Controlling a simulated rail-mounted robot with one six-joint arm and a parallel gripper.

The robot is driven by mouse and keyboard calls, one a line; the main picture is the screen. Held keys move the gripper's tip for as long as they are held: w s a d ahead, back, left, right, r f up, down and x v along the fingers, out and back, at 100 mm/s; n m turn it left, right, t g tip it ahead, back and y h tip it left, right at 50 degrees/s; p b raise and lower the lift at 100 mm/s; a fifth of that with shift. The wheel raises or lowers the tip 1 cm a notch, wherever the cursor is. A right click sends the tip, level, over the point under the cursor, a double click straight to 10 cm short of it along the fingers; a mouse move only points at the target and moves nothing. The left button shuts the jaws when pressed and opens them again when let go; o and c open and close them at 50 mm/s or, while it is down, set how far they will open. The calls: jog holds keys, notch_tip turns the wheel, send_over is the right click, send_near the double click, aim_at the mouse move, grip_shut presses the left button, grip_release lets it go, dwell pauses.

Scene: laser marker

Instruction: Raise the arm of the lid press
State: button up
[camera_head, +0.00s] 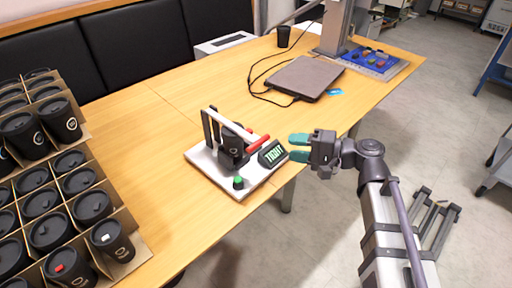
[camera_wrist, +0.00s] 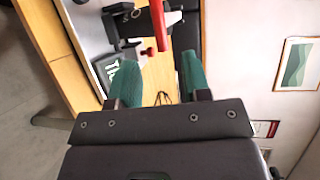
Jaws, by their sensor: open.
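The lid press stands on a white base (camera_head: 202,158) near the table's front edge. Its white arm (camera_head: 228,122) slopes down to the right from black uprights, over a black cup (camera_head: 232,147), and ends in a red handle (camera_head: 258,143). A small display (camera_head: 272,153) on the press reads "TIGHT". My gripper (camera_head: 299,147) is open and empty, just right of the handle, its teal fingers pointing at the press. In the wrist view the red handle (camera_wrist: 160,28) lies between the lines of the open fingers (camera_wrist: 158,62), at or beyond their tips; contact is not visible.
A green button (camera_head: 238,182) is on the press base. Cardboard crates of black lidded cups (camera_head: 45,200) fill the left. A closed laptop (camera_head: 306,77) with a cable lies behind the press. The wooden table (camera_head: 150,130) is clear left of the press.

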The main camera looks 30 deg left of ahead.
aim_at(259, 141)
jog(key=b+x, duration=0.1)
jog(key=x, duration=0.9)
jog(key=shift+s+a+f+b, duration=0.1)
jog(key=shift+a+f+b, duration=0.05)
jog(key=shift+a+b, duration=0.2)
jog(key=shift+c, duration=0.4)
jog(key=shift+d, duration=0.1)
grip_shut()
